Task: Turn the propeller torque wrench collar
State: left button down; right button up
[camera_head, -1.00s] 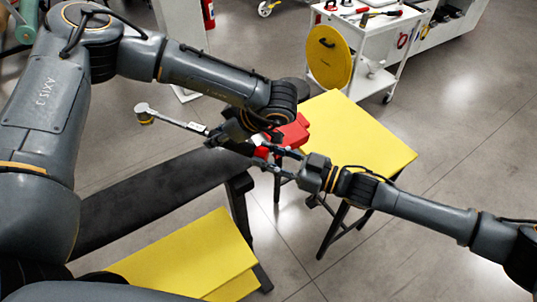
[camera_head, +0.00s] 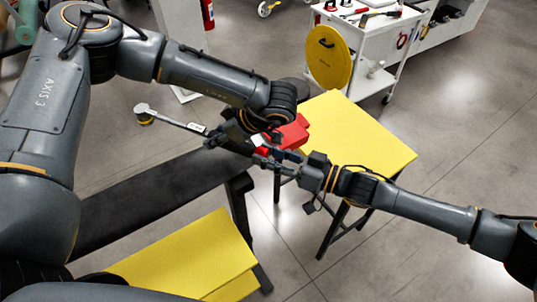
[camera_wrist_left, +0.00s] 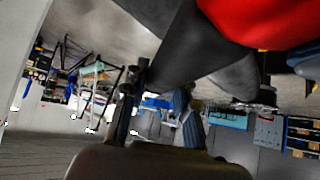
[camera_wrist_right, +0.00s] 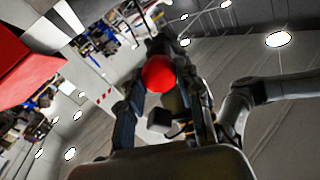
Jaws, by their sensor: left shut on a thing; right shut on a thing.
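The torque wrench (camera_head: 172,122) has a round metal head at its left end and a thin grey shaft running down to the right. It is held in the air above the black beam. My left gripper (camera_head: 220,138) is shut on the wrench's middle; its fingers are partly hidden by the arm. My right gripper (camera_head: 264,157) is shut around the wrench's red handle end, the collar (camera_wrist_right: 158,73), which shows as a red round end between the fingers in the right wrist view. The left wrist view shows dark fingers (camera_wrist_left: 130,100), with the wrench hard to make out.
A yellow-topped table (camera_head: 365,140) stands behind the grippers, with a red object (camera_head: 292,132) at its left edge. A black padded beam (camera_head: 150,200) lies below the left arm. A yellow panel (camera_head: 190,255) is in front.

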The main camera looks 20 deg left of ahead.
jog(key=o, duration=1.1)
jog(key=shift+o, duration=0.2)
jog(key=s+d, duration=0.1)
jog(key=d, duration=1)
jog(key=shift+s+d, duration=0.3)
jog(key=shift+d, duration=0.1)
